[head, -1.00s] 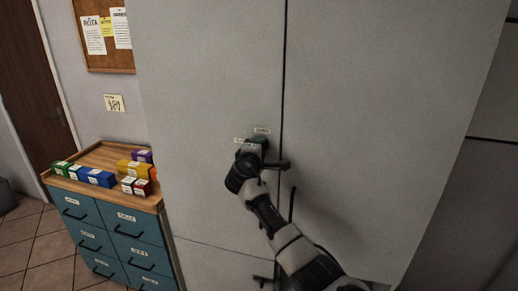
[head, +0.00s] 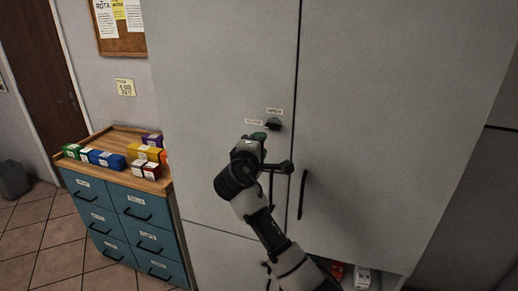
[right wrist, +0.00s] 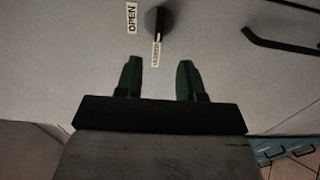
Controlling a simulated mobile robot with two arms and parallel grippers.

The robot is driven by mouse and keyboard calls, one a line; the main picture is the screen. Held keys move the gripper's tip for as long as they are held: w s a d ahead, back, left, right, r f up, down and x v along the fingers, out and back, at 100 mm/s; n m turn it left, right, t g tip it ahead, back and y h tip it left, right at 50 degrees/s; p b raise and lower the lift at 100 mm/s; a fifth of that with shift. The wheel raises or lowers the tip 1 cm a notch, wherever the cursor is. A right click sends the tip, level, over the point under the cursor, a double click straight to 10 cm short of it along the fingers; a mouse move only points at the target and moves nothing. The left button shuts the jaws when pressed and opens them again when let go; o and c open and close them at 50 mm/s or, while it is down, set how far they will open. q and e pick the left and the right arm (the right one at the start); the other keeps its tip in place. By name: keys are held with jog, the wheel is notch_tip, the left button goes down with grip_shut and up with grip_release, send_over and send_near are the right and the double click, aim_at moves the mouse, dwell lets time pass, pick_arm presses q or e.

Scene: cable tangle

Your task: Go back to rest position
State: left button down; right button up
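My right gripper (right wrist: 158,80) shows in the right wrist view with its two dark green fingers apart and nothing between them. In the head view the right gripper (head: 258,137) is in front of the tall grey cabinet (head: 390,90), just below a dark knob (head: 272,124). The knob also shows in the right wrist view (right wrist: 158,20), beyond the fingertips and apart from them, with small labels beside it, one reading OPEN. My left gripper is not in view.
A blue drawer unit (head: 125,215) with a wooden top stands left of the cabinet and carries several coloured boxes (head: 105,158). Black handles (head: 303,195) stick out from the cabinet doors. A low opening with red and white items (head: 362,277) shows at the bottom. A bin (head: 13,180) stands far left.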

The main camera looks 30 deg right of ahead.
dwell(0.4)
jog(key=s+a+f+n+g+y+b, duration=0.1)
jog(key=a+f+y, duration=0.1)
jog(key=f, duration=1)
jog(key=s+a+f+y, duration=0.1)
jog(key=f+y, duration=0.2)
jog(key=f, duration=0.9)
jog(key=s+a+f+n+g+y+b, duration=0.1)
jog(key=s+a+f+y, duration=0.1)
jog(key=f, duration=1)
jog(key=s+a+f+g+y, duration=0.1)
jog(key=s+f, duration=0.2)
jog(key=f, duration=0.3)
jog(key=s+f+g+y, duration=0.1)
jog(key=s+f, duration=0.2)
jog(key=f, duration=0.2)
jog(key=s+a+f+m+g+y+b, duration=0.2)
jog(key=s+a+f+m+g+y, duration=0.1)
jog(key=s+f, duration=1.5)
jog(key=s+a+f+m+g, duration=0.1)
jog(key=s+f, duration=0.3)
jog(key=s, duration=0.9)
jog(key=s+a+f+m+g+y+b, duration=0.1)
jog(key=s+f+m, duration=0.3)
jog(key=s, duration=1)
jog(key=shift+s+a+f+g+y, duration=0.25)
jog(key=shift+f+g, duration=0.35)
jog(key=shift+g, duration=0.3)
